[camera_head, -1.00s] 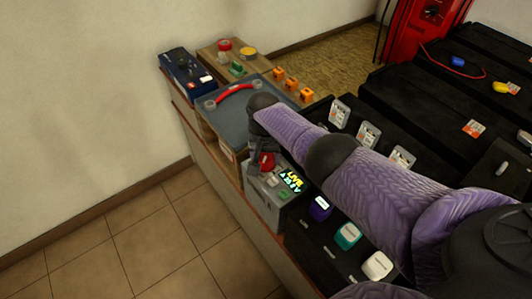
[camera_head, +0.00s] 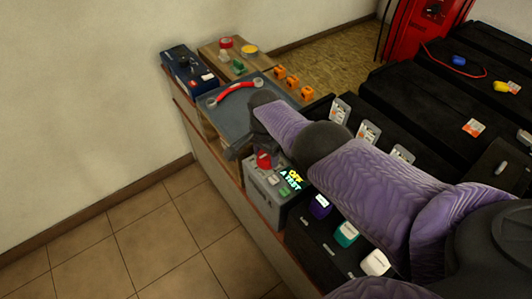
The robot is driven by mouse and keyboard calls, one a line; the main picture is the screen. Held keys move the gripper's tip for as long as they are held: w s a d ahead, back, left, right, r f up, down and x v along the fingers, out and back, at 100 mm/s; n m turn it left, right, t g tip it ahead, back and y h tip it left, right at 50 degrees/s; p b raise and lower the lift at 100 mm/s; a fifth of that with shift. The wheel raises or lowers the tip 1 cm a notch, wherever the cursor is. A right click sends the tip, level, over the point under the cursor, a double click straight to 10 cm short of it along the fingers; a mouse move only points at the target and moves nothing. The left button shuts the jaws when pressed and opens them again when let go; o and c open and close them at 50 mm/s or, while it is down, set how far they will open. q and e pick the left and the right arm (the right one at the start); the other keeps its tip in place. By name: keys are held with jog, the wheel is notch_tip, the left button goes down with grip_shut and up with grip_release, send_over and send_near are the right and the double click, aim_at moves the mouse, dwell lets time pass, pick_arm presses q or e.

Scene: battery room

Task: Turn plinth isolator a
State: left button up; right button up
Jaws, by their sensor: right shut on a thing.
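The plinth isolator (camera_head: 258,190) is a grey box at the counter's front edge. Its red handle (camera_head: 264,160) is on top, and its lit display (camera_head: 290,181) reads "OFF" in yellow above a line that looks like "A TEST". My right gripper (camera_head: 252,154) is at the handle, at the end of my purple arm that comes in from the right. It is shut on the red handle; the wrist and arm partly hide its fingers. My left gripper is not in view.
Purple, teal and white blocks (camera_head: 346,233) stand in a row right of the isolator. Behind it is a grey mat (camera_head: 228,122) with a red curved handle (camera_head: 238,91). A blue box (camera_head: 188,72) stands at the far left. Black battery cases (camera_head: 430,105) fill the right.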

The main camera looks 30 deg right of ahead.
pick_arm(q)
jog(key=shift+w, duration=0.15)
pick_arm(e)
jog(key=shift+d, duration=0.1)
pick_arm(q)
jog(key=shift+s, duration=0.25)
pick_arm(e)
jog(key=shift+r, duration=0.1)
jog(key=o, duration=1)
jog(key=shift+c, duration=0.2)
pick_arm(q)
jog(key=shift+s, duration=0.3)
pick_arm(e)
jog(key=shift+o, duration=1.3)
pick_arm(q)
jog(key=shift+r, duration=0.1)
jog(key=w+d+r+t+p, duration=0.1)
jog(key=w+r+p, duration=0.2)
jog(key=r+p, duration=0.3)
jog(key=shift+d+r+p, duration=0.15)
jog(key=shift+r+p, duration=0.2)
jog(key=shift+p, duration=0.2)
pick_arm(e)
notch_tip(320, 180, up, 10)
jog(key=shift+w+f, duration=0.1)
jog(key=shift+w, duration=0.05)
